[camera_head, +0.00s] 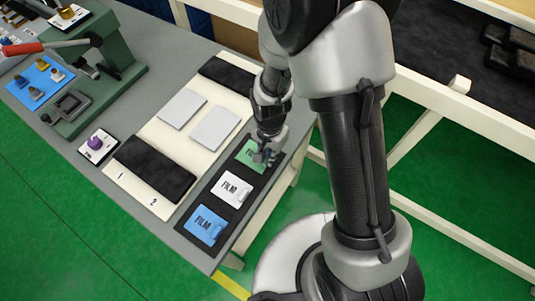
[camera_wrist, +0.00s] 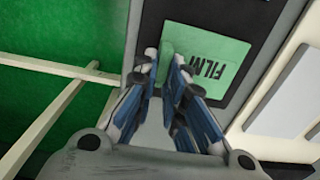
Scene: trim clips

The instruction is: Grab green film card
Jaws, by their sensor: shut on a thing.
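The green film card (camera_head: 252,154) lies at the far end of a black tray (camera_head: 222,214), past the white film card (camera_head: 231,190) and the blue film card (camera_head: 205,225). My gripper (camera_head: 266,156) is down at its right edge. In the wrist view the green film card (camera_wrist: 215,65) shows the word FILM and a raised tab at its near left side. My gripper (camera_wrist: 174,60) is shut on that tab, its blue-lined fingers on both sides of it. The card looks flat on the tray; I cannot tell whether it is lifted.
A cream board (camera_head: 132,187) with black pads and two pale grey plates (camera_head: 216,128) lies left of the tray. A green press (camera_head: 115,60) with a red handle stands farther left. White rails (camera_head: 440,95) run to the right of the table.

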